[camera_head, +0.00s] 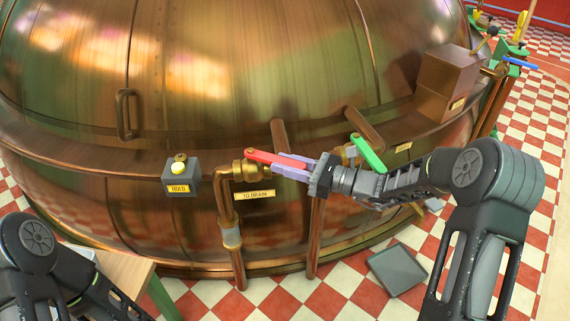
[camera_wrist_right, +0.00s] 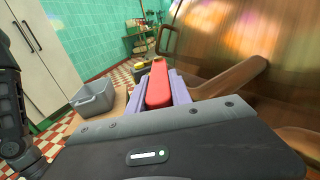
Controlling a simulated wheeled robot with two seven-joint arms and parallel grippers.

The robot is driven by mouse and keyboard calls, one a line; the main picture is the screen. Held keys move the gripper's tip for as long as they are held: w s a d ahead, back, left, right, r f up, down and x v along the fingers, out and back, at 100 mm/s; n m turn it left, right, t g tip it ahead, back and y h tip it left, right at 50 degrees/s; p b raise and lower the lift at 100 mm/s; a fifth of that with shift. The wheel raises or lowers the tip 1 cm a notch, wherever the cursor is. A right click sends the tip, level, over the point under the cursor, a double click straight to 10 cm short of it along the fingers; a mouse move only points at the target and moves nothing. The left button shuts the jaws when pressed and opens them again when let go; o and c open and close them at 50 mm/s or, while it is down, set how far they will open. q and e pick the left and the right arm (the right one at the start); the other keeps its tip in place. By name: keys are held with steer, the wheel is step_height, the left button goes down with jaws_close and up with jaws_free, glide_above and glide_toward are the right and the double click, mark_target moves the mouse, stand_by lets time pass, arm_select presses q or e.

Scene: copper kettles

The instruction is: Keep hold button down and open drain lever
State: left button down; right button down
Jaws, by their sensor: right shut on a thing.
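The HOLD box (camera_head: 181,178) is a small grey box on the copper kettle with a pale yellow button (camera_head: 179,168) on top. No gripper touches the button; I cannot tell if it is down. The red drain lever (camera_head: 262,156) sits on a brass valve above the "TO DRAIN" label (camera_head: 254,195). My right gripper (camera_head: 283,167) is shut on the red lever, its lavender fingers along both sides. The lever also shows between the fingers in the right wrist view (camera_wrist_right: 158,84). My left arm is at the lower left; its gripper is out of frame.
A green lever (camera_head: 368,153) stands just right of my right gripper. The drain pipe (camera_head: 236,265) runs down to the floor. A grey tray (camera_head: 397,268) lies on the checkered floor. A grey bin (camera_wrist_right: 94,99) shows in the wrist view. The kettle handle (camera_head: 124,115) is above the HOLD box.

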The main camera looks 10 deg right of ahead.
steer(key=shift+r, duration=0.1)
steer(key=c, duration=1.2)
jaws_free()
steer(key=shift+o, duration=0.2)
steer(key=p+v, duration=0.1)
steer(key=v, duration=0.6)
steer(key=shift+s+d, duration=0.25)
steer(key=shift+d, duration=0.05)
